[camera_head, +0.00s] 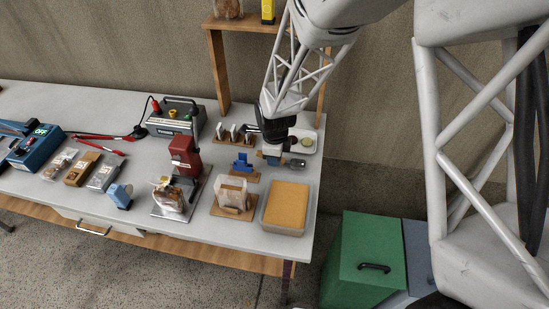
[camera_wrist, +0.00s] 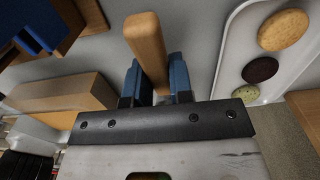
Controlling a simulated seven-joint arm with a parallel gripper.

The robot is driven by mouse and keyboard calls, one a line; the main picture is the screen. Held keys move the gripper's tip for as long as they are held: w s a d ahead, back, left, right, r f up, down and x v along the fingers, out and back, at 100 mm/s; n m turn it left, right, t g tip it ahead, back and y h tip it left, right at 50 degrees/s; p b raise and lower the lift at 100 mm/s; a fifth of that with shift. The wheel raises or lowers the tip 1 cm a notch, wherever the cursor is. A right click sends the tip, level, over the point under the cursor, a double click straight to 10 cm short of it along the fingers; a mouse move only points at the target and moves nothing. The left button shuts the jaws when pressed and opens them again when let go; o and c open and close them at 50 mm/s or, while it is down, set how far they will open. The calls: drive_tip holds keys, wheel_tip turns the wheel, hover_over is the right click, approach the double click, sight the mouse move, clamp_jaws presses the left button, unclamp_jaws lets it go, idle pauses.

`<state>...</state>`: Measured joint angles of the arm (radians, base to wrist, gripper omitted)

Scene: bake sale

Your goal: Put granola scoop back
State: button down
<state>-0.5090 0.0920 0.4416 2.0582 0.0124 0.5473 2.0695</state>
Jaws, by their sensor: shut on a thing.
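My gripper (camera_head: 271,152) is above the back right of the table, beside the white tray. It is shut on the wooden handle (camera_wrist: 147,45) of the scoop, which stands between the blue finger pads in the wrist view. In the head view the scoop's grey metal end (camera_head: 296,164) sticks out to the right of the fingers. The scoop's far end is out of the wrist view. A blue holder (camera_head: 243,164) on a wooden base stands just left of the gripper. It also shows in part at the upper left of the wrist view (camera_wrist: 38,22).
A white tray (camera_head: 309,146) with round cookies is close on the right. A wooden rack (camera_head: 235,140) stands behind left. In front are a bag on a wooden stand (camera_head: 232,193) and a tan-topped box (camera_head: 286,205). A red device (camera_head: 185,155) stands further left. A shelf post (camera_head: 217,70) rises behind.

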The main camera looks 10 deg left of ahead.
drive_tip(key=shift+f, duration=0.3)
drive_tip(key=shift+f, duration=0.15)
drive_tip(key=c, duration=1)
unclamp_jaws()
wheel_tip(320, 180, up, 12)
drive_tip(key=shift+r, duration=0.15)
idle(0.6)
